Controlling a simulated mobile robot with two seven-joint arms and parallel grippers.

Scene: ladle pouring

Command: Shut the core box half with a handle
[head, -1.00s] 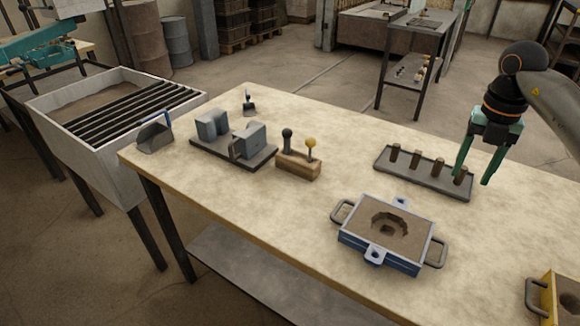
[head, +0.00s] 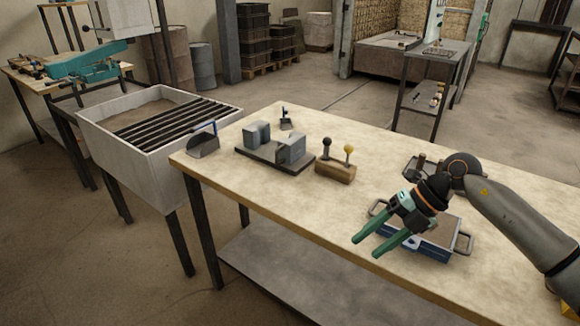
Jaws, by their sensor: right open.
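The core box stands as two grey blocks on a dark base plate (head: 262,158) toward the left of the table. The left core box half (head: 257,132) and the right core box half (head: 291,148) are apart, with a gap between them. A handle is hard to make out at this size. My right gripper (head: 368,248) is open and empty, its green fingers pointing down-left at the table's front edge. It is well to the right of and nearer than the core box. My left gripper is not in view.
A wooden block (head: 335,173) with a dark and a yellow knob stands right of the core box. My right arm partly hides a blue moulding box (head: 433,250) and a dark tray (head: 411,168). A scoop (head: 203,146) lies at the left table corner. The table's front middle is clear.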

